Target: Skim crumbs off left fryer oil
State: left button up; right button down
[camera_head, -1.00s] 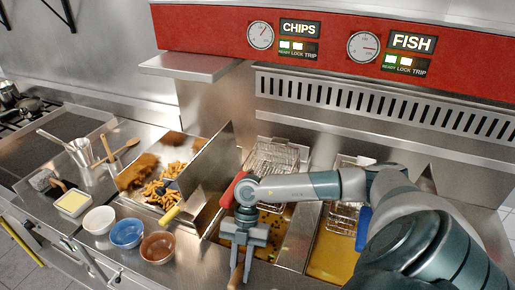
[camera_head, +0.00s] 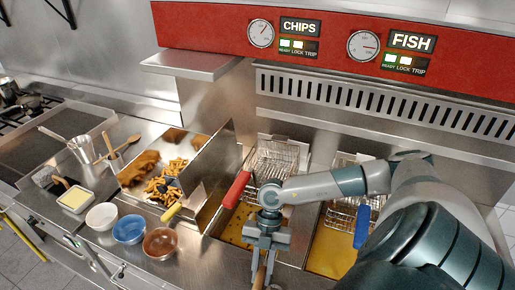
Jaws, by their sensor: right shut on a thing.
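The left fryer vat (camera_head: 232,226), under the CHIPS sign, holds yellow-brown oil with a few dark specks. My right arm hides part of it. My right gripper (camera_head: 263,254) is over the front of this vat, pointing down, shut on a wooden handle (camera_head: 260,277). The far end of the held tool is hidden or out of frame. A wire basket with a red handle (camera_head: 237,190) sits at the back of the left vat. My left gripper is not in view.
The right vat (camera_head: 330,252) has a basket with a blue handle (camera_head: 362,227). Left of the fryer, a tray of chips and fish (camera_head: 160,180) has a raised metal wall. White, blue and brown bowls (camera_head: 129,231) stand in front.

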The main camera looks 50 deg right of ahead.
jog(key=shift+w+a, duration=0.6)
jog(key=shift+a, duration=0.2)
jog(key=shift+w+a, duration=0.55)
jog(key=shift+a, duration=0.2)
jog(key=shift+w+d+f, duration=0.1)
jog(key=shift+w, duration=1.35)
jog(key=shift+w+d+b, duration=0.15)
jog(key=shift+w+b, duration=0.2)
jog(key=shift+w, duration=0.15)
jog(key=shift+s, duration=0.1)
